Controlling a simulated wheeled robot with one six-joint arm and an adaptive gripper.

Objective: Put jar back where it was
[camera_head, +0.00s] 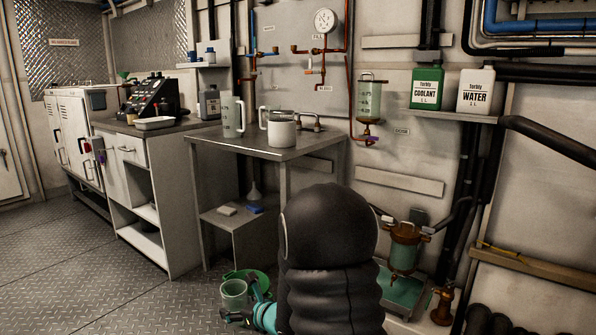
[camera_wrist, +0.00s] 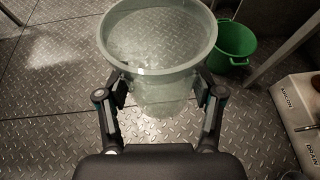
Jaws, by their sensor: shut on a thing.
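The jar (camera_wrist: 158,45) is a clear, greenish, wide-mouthed vessel. In the wrist view my gripper (camera_wrist: 161,92) has a finger on each side of it and is shut on it. I see down through its open mouth, and the diamond-plate floor shows through it. In the head view the jar (camera_head: 234,294) is low at the bottom, left of my dark arm, with my gripper (camera_head: 250,312) at its right side. The arm hides part of the gripper. I cannot tell whether the jar touches the floor.
A green bucket (camera_wrist: 234,42) stands on the floor just beyond the jar. A metal table (camera_head: 270,146) holds a tall jug (camera_head: 233,116) and a white-grey pot (camera_head: 282,130). A copper-coloured filter housing (camera_head: 405,248) sits over a green tray at right. Floor at left (camera_head: 110,270) is clear.

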